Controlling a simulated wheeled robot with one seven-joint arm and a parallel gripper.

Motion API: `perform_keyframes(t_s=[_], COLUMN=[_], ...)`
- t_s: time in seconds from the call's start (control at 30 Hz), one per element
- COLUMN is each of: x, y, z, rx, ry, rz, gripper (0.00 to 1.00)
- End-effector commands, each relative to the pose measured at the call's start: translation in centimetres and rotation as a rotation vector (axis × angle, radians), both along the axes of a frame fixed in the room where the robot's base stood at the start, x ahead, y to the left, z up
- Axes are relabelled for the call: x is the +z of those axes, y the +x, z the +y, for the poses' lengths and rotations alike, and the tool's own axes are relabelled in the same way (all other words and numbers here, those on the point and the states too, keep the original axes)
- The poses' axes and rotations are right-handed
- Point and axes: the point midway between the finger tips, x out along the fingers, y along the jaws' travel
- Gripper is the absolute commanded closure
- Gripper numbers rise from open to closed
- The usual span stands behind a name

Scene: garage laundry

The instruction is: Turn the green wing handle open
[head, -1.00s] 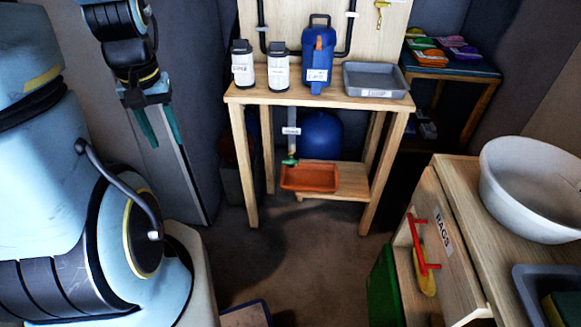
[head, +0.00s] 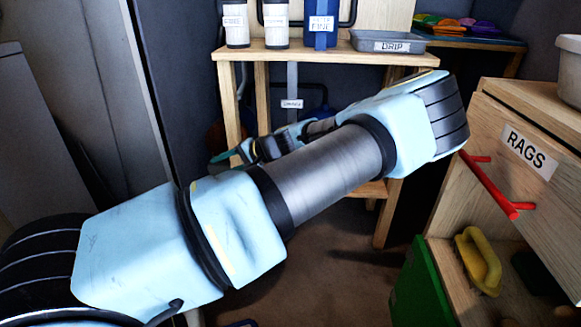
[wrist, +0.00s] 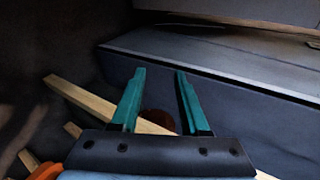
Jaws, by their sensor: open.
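The green wing handle is not visible now; in the head view my arm covers the place below the labelled grey pipe (head: 292,80). My gripper (head: 217,161) is at the left of the wooden stand, with its teal fingers pointing left. In the wrist view my gripper (wrist: 160,72) is open and its teal fingers are apart, with nothing held between them. A wooden bar (wrist: 80,98) and a dark brown round shape (wrist: 158,118) lie behind the fingers. A bit of the orange tray (wrist: 46,172) shows at the lower left.
The wooden stand (head: 330,58) carries white bottles (head: 275,24), a blue jug (head: 320,22) and a grey drip tray (head: 388,42). A drawer unit marked RAGS with a red handle (head: 490,187) stands right, above a yellow brush (head: 477,262).

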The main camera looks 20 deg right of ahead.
Motion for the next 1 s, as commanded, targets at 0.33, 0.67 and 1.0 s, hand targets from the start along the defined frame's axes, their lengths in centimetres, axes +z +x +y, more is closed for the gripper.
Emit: perform_keyframes(t_s=[0.33, 0.67, 1.0], x=[-1.0, 0.0, -0.3], y=[-1.9, -3.9, 1.7], z=[-20.2, -25.7, -23.5], rx=[-0.463, -0.585, -0.582], ry=[0.238, 0.280, 0.279], rz=[-0.339, -0.433, -0.430], gripper=[0.55, 0.55, 0.55])
